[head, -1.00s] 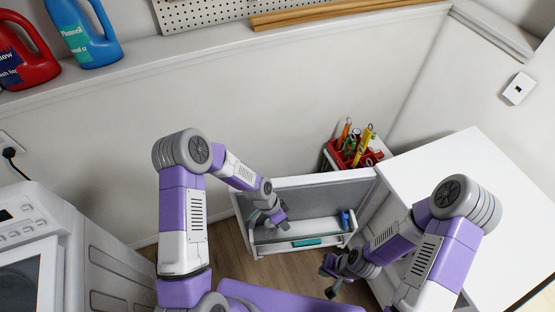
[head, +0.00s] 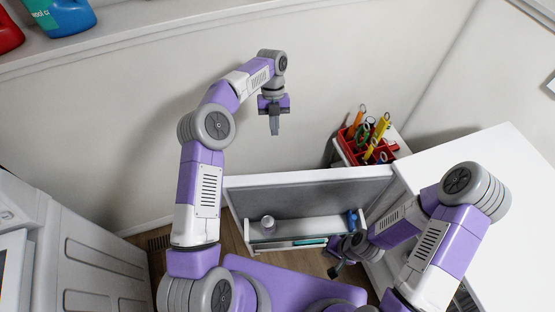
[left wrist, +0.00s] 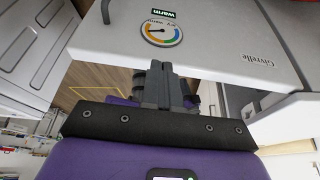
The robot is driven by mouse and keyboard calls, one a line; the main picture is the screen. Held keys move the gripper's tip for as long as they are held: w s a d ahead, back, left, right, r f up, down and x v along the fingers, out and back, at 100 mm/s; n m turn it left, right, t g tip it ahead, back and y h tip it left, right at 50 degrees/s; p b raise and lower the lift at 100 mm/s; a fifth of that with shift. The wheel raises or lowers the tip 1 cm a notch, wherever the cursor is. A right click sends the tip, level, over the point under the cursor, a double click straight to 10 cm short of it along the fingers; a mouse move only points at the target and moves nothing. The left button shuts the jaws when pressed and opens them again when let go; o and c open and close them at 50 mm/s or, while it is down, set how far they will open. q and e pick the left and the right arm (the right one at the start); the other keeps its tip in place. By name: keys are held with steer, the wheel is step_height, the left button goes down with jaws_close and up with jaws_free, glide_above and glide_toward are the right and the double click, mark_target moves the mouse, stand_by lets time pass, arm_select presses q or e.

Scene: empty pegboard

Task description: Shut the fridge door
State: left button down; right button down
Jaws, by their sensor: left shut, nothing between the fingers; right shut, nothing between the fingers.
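The white fridge (head: 485,185) stands at the right of the head view. Its door (head: 305,183) is open, extending left from the fridge, with its grey inner side and shelf facing me. My left gripper (head: 275,132) is shut and empty, raised past the door's top edge on the wall side. In the left wrist view, the shut fingers (left wrist: 158,72) point toward the white outer face of the door (left wrist: 215,40), which bears a coloured dial; contact cannot be told. My right gripper (head: 333,271) is shut and empty, low near the door's right end.
The door shelf holds a small bottle (head: 267,224), a blue item (head: 352,218) and a teal item (head: 310,241). A red tool caddy (head: 370,146) stands behind the door by the wall. A grey-white appliance (head: 95,265) stands at left.

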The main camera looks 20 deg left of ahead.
arm_select(q)
steer(key=s+d+f, duration=0.2)
steer(key=s+f, duration=0.5)
steer(key=f, duration=0.1)
steer(key=shift+d+f+b, duration=0.2)
steer(key=shift+f+b, duration=0.1)
steer(key=shift+s, duration=0.1)
steer(key=shift+s+d, duration=0.1)
